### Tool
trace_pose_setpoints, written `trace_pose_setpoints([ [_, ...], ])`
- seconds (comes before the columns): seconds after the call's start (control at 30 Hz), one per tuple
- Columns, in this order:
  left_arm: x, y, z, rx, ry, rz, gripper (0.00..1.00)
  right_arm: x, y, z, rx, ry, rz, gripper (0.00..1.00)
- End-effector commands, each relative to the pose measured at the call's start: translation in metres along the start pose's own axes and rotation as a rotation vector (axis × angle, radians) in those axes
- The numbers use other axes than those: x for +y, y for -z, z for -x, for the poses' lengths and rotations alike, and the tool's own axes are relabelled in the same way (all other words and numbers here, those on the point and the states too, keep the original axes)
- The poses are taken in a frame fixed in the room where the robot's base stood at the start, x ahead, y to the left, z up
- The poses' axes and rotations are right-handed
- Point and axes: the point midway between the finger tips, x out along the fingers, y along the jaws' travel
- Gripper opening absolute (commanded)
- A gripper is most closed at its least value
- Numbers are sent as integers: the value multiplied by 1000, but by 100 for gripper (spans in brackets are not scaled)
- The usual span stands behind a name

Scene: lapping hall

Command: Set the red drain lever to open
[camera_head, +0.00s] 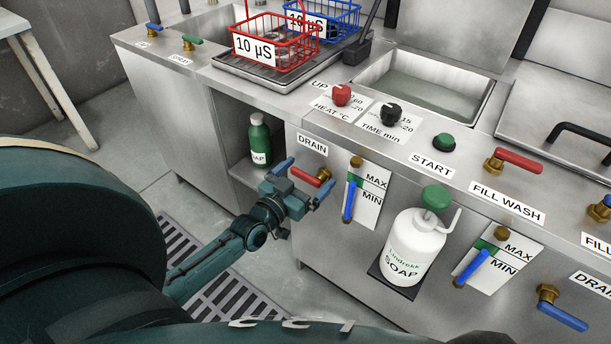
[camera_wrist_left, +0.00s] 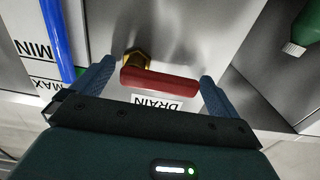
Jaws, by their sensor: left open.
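The red drain lever (camera_head: 305,177) sits on a brass valve on the steel front panel, just below the DRAIN label (camera_head: 312,145). The lever lies crosswise, near level, in the head view. My left gripper (camera_head: 302,182) is open at the lever, its blue fingers on either side of it. In the left wrist view the red lever (camera_wrist_left: 160,82) lies between the two spread fingertips of the gripper (camera_wrist_left: 155,80), with its brass hub (camera_wrist_left: 136,58) at one end. I cannot tell whether a finger touches it. My right gripper is not in view.
A blue-handled level gauge (camera_head: 348,202) marked MAX and MIN is close right of the lever. A white soap bottle (camera_head: 412,245) stands further right. A green bottle (camera_head: 259,140) stands in the open shelf to the left. A red fill-wash lever (camera_head: 519,161) is on the right.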

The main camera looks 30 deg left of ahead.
Motion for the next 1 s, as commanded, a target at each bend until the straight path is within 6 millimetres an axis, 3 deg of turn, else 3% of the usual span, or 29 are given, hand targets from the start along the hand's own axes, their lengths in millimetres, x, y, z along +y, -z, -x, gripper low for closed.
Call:
trace_pose_setpoints([
  [0.77,0,0,0,0,0,0,37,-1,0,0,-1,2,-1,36],
  [1.0,0,0,0,0,0,20,36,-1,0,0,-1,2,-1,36],
])
